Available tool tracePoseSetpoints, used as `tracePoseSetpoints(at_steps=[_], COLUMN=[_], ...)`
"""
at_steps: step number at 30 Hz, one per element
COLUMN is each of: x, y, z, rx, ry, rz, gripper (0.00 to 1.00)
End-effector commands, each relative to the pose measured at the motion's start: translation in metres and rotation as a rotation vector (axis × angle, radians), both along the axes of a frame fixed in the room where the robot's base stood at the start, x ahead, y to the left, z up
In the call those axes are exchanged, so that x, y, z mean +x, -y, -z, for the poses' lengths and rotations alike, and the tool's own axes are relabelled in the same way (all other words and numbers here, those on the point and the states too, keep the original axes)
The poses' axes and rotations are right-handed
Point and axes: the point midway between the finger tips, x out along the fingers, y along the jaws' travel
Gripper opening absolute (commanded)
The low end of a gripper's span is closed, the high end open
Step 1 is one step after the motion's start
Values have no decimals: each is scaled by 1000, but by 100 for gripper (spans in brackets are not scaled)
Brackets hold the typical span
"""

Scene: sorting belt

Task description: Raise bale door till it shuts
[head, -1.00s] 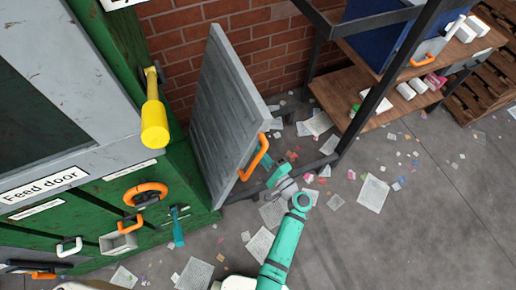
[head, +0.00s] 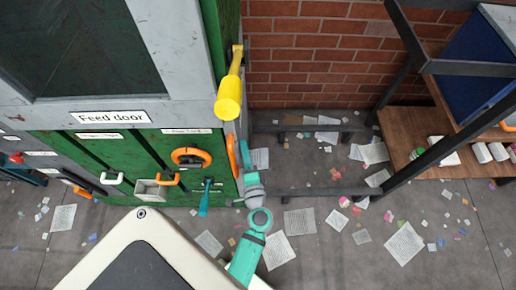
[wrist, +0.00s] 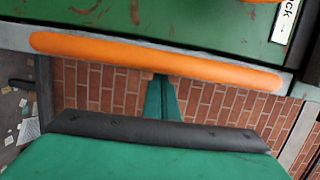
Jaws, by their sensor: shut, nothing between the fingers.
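The bale door is seen edge-on in the head view, close against the green machine's right side. Its orange handle (head: 232,155) stands out beside that edge. In the wrist view the handle (wrist: 160,62) runs across the picture along the door's grey edge (wrist: 14,37). My gripper (head: 245,158) is right beside the handle. Its closed fingers show as a narrow green piece (wrist: 160,98) just below the handle, holding nothing. I cannot tell whether they touch the door. The door's face and any gap left at the machine are hidden.
A yellow lever (head: 229,98) juts out above the door handle. An orange ring handle (head: 190,157) and a teal lever (head: 205,197) sit on the machine front. A shelf frame (head: 408,125) stands at right. Paper scraps litter the floor.

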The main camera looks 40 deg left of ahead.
Motion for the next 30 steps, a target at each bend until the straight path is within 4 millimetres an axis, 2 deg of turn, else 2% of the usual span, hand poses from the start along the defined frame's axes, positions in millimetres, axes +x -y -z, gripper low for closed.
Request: tracePoseSetpoints(at_steps=[1,3,11,16,20,24,30], x=[-12,-14,-16,-13,-4,10,-13], y=[-14,-16,-19,-13,0,24,63], z=[-3,-3,-2,-2,-2,-1,0], rx=[6,5,6,5,3,-2,-3], ry=[0,2,0,0,1,3,0], rz=[-36,-40,-48,-43,-34,-15,-2], gripper=[0,0,0,0,0,0,0])
